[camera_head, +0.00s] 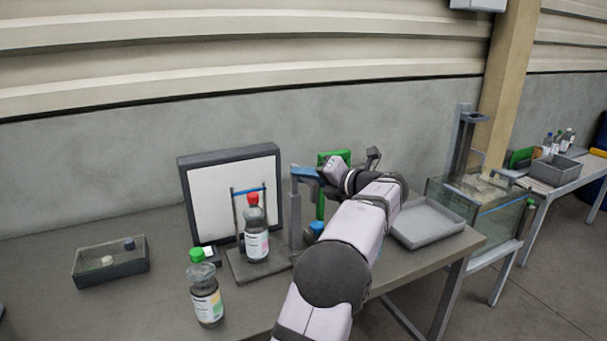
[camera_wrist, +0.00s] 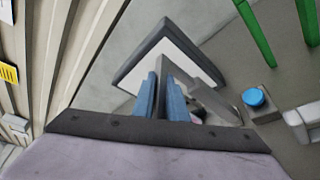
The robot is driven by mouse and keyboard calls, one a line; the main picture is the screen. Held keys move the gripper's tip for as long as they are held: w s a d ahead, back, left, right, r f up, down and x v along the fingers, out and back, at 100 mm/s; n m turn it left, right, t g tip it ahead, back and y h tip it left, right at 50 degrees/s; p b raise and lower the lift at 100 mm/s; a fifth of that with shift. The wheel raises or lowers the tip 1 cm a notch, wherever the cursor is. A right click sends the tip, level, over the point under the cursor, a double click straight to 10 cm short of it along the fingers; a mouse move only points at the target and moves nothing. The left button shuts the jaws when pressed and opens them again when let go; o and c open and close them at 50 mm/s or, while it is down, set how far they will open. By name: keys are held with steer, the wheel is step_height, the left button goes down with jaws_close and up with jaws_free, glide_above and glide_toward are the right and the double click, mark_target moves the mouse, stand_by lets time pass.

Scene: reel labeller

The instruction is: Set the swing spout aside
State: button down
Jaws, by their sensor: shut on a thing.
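The swing spout (camera_head: 298,181) looks like the short grey arm at the top of a grey post (camera_head: 295,220), beside the stand. My gripper (camera_head: 306,172) has blue fingers and reaches it from the right. The fingers are shut on the spout near the top of the post. In the wrist view the blue fingers of my gripper (camera_wrist: 162,98) stand close together, with a grey bar (camera_wrist: 208,98) running from between them down to the right. My fingers hide most of the spout, so its exact outline cannot be told.
A red-capped bottle (camera_head: 256,232) stands left of the post, before a white-faced panel (camera_head: 230,190). A green-capped bottle (camera_head: 206,292) is nearer. A blue button (camera_head: 317,229) and green frame (camera_head: 334,157) are close by. A grey tray (camera_head: 428,224) lies right, a dark box (camera_head: 110,264) left.

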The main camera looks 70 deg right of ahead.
steer(key=shift+r, duration=0.15)
steer(key=c, duration=1.8)
jaws_free()
steer(key=shift+o, duration=0.2)
steer(key=b+v, duration=0.1)
steer(key=v, duration=0.6)
steer(key=shift+b, duration=0.4)
steer(key=shift+s, duration=0.1)
